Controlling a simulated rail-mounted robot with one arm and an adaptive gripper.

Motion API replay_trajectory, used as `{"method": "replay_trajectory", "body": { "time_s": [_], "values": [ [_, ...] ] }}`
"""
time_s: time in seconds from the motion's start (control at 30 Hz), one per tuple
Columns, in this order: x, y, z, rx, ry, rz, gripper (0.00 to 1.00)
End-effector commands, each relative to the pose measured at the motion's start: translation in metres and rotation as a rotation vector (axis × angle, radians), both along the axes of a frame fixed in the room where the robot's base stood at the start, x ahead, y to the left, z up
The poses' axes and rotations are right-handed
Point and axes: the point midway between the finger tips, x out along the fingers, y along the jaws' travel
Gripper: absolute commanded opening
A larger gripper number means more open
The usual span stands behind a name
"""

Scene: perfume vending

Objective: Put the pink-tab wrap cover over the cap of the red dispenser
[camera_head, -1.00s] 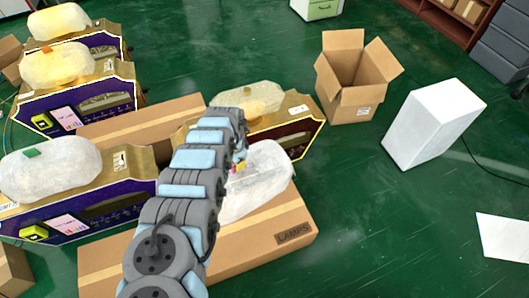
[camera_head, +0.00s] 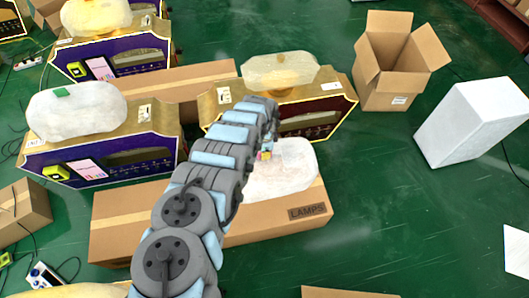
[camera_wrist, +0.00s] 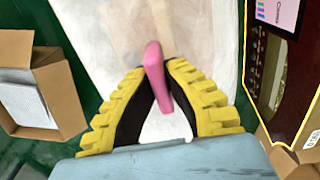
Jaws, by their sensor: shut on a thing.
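The wrap cover (camera_head: 290,170) is a whitish, translucent, rounded shell at or just above the top of the LAMPS carton; I cannot tell whether they touch. Its pink tab (camera_wrist: 154,75) stands between the yellow-and-black fingers of my gripper (camera_wrist: 155,78) in the wrist view, and the fingers are shut on it. In the head view my gripper (camera_head: 264,153) is at the cover's left end, partly hidden by my arm. The red dispenser (camera_head: 318,117) stands just behind the cover, with a gold top and a pale yellow translucent cap (camera_head: 280,70).
The LAMPS carton (camera_head: 270,215) lies in front of the red dispenser. An open carton (camera_head: 392,92) and a white block (camera_head: 470,125) stand at the right.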

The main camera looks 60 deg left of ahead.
Motion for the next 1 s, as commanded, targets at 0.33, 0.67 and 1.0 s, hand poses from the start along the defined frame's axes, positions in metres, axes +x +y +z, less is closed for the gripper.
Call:
{"method": "replay_trajectory", "body": {
  "time_s": [0.33, 0.67, 1.0],
  "values": [
    [0.001, 0.001, -0.032, 0.002, -0.001, 0.000, 0.00],
    [0.000, 0.001, -0.059, 0.001, 0.000, 0.000, 0.00],
    [0.000, 0.000, -0.087, 0.000, -0.001, 0.001, 0.00]
  ]
}}
